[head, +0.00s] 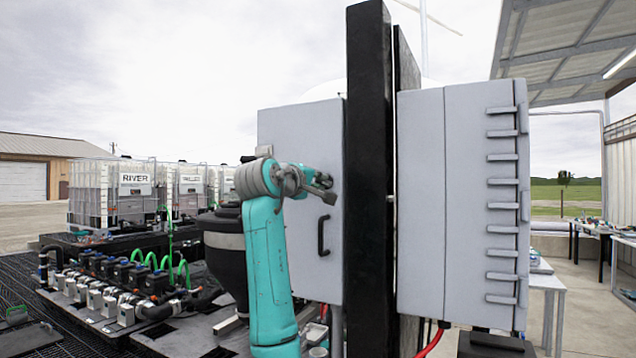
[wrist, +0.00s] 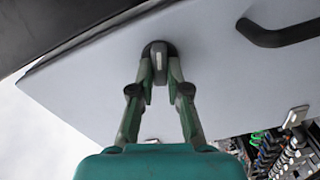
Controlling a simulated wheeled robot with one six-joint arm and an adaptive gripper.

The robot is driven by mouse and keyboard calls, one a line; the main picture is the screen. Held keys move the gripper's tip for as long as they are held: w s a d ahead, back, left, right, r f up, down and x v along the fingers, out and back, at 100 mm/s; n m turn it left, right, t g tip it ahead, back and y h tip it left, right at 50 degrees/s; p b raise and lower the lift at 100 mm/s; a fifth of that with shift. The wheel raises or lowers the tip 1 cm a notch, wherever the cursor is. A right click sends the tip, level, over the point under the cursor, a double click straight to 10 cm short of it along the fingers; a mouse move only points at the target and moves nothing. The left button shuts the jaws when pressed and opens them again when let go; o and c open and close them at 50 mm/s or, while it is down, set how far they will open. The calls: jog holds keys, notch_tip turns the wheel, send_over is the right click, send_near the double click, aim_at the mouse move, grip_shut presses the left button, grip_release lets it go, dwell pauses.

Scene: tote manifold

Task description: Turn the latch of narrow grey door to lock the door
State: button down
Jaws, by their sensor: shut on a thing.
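The narrow grey door (head: 295,130) is on the left of the black post in the head view and fills much of the wrist view (wrist: 100,85). Its latch (wrist: 158,52) is a small dark round piece with a grey lever, near the door's edge. My gripper (wrist: 163,74) is shut on the latch, one finger on each side of it. In the head view my gripper (head: 325,188) reaches the door above its handle, and the latch is hidden behind it. I cannot tell how far the latch is turned.
A black handle (head: 323,236) sticks out of the door below the latch; it also shows in the wrist view (wrist: 280,34). A tall black post (head: 369,180) stands close on the right, with a grey cabinet (head: 460,190) beyond it. Valves and hoses (head: 130,285) are at the lower left.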

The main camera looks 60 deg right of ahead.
jog(key=shift+f+n, duration=0.1)
jog(key=shift+n, duration=1.8)
jog(key=c, duration=1.2)
grip_release()
jog(key=shift+o, duration=0.3)
jog(key=a, duration=1.2)
jog(key=shift+s, duration=0.45)
